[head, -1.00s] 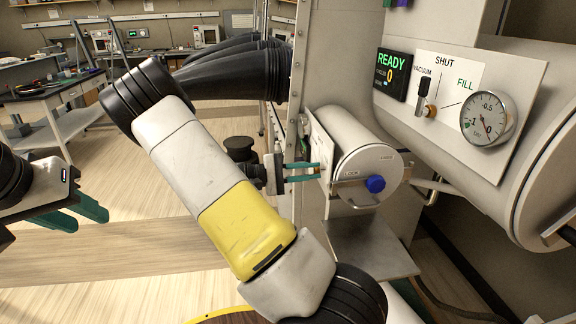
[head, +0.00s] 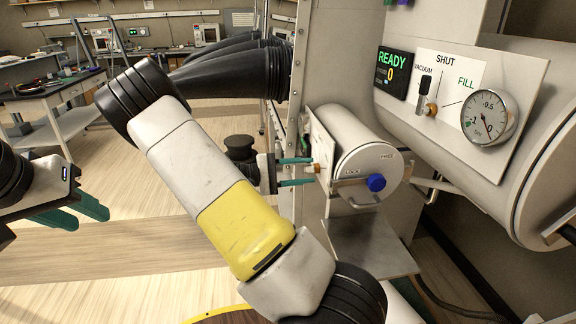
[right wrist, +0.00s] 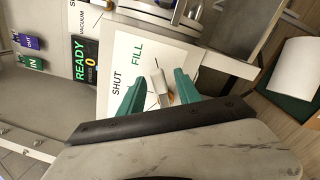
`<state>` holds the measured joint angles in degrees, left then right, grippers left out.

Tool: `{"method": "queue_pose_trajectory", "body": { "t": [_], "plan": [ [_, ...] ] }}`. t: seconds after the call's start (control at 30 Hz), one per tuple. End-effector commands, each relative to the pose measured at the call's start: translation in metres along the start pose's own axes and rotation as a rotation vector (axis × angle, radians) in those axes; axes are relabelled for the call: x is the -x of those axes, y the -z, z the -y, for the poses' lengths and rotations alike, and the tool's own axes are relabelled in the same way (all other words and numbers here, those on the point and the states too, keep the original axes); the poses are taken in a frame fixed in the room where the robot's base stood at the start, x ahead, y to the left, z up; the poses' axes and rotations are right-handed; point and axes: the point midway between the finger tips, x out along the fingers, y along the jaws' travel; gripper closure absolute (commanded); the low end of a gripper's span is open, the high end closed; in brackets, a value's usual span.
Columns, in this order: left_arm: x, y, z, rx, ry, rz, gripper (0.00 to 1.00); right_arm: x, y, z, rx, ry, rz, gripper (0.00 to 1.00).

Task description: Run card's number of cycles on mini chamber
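The mini chamber (head: 345,130) is a pale cylinder at centre right in the head view, its round door closed, with a blue knob (head: 376,183). A white panel stands on its left side. My right gripper (head: 296,172) is open in front of that panel. In the right wrist view a panel (right wrist: 122,65) reads SHUT and FILL, and a small pale lever (right wrist: 158,80) stands between the open teal fingers; contact cannot be told. A display (right wrist: 85,60) there reads READY, 0. My left gripper (head: 75,214) is open and empty at far left. I cannot identify the card.
The large chamber carries a VACUUM/SHUT/FILL panel (head: 460,70), a READY 0 display (head: 392,73) and a gauge (head: 488,118). Black gloves (head: 235,70) stick out left. A grey shelf (head: 372,246) sits below the mini chamber.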

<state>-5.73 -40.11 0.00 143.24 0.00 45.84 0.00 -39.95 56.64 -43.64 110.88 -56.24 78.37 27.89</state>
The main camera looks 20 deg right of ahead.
Motion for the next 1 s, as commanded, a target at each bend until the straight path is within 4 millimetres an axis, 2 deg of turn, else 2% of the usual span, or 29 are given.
{"method": "queue_pose_trajectory", "body": {
  "t": [0.03,0.2,0.4,1.0],
  "plan": [
    [0.000,0.000,0.000,0.000,0.000,0.000,0.64,0.011,0.001,0.000,-0.001,-0.002,-0.006,0.60],
    [0.000,0.000,0.000,0.000,0.000,0.000,0.64,0.040,0.001,0.000,0.000,-0.001,-0.005,0.60],
    [0.000,0.000,0.000,0.000,0.000,0.000,0.64,0.058,0.001,0.000,-0.001,0.000,-0.002,0.60],
    [0.000,0.000,0.000,0.000,0.000,0.000,0.64,0.060,0.000,0.000,0.000,0.000,-0.001,0.60]
  ]
}}
